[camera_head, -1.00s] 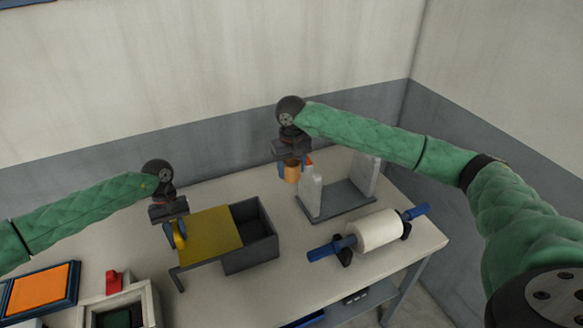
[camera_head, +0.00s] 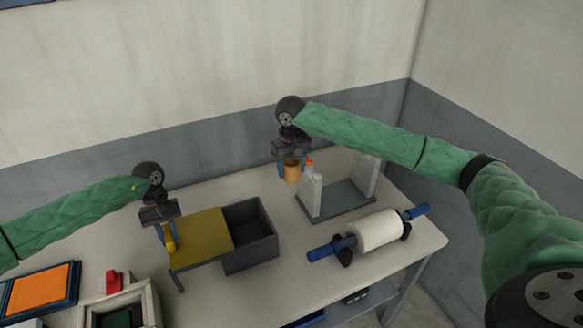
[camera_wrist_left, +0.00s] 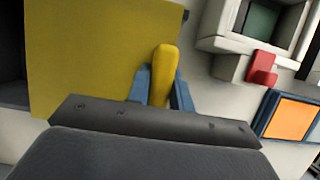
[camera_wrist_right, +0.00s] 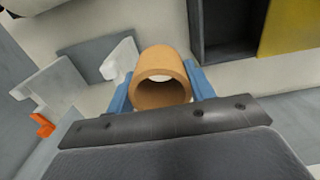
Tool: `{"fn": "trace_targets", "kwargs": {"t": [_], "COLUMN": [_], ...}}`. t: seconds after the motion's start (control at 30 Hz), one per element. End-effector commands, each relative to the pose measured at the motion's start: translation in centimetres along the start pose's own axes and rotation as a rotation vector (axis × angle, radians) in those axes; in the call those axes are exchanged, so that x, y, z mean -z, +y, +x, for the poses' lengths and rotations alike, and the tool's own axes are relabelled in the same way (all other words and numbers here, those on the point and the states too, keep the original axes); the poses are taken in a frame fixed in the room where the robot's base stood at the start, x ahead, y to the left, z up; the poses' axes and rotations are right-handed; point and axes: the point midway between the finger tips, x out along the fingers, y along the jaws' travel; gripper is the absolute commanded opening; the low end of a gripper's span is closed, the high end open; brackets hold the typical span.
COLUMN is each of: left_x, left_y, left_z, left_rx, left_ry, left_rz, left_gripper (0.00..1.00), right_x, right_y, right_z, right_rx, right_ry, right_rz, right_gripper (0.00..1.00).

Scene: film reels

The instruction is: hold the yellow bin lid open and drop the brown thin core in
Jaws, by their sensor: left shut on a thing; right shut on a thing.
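The yellow lid (camera_head: 203,236) lies slid to the left of the dark grey bin (camera_head: 250,255), whose right part is uncovered and looks empty. My left gripper (camera_head: 168,240) is shut on the lid's yellow handle (camera_wrist_left: 165,75) at its left side; the lid also shows in the left wrist view (camera_wrist_left: 85,60). My right gripper (camera_head: 291,172) is shut on the brown core (camera_wrist_right: 162,72), a short hollow tube, and holds it up behind and right of the bin, beside the white stand. In the right wrist view the bin (camera_wrist_right: 225,45) appears beyond the core.
A stand with two white uprights (camera_head: 312,190) on a grey base is close to the right gripper. A white roll on a blue rod (camera_head: 377,232) lies in front of it. An orange panel (camera_head: 38,290), a red block (camera_head: 114,281) and a pale frame are at front left.

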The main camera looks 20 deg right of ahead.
Motion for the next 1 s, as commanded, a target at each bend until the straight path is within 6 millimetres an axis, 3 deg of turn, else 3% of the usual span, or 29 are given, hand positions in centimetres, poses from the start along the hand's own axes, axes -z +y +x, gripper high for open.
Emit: {"fn": "trace_targets", "kwargs": {"t": [1.0], "left_x": [0.1], "left_y": [0.0], "left_z": [-0.2], "left_rx": [0.0], "left_ry": [0.002], "left_rz": [-0.002], "left_gripper": [0.0], "right_x": [-0.1], "right_y": [-7.1], "right_z": [3.5], "right_rx": [0.001], "right_ry": [-0.001], "right_rz": [-0.002], "right_gripper": [0.31]}}
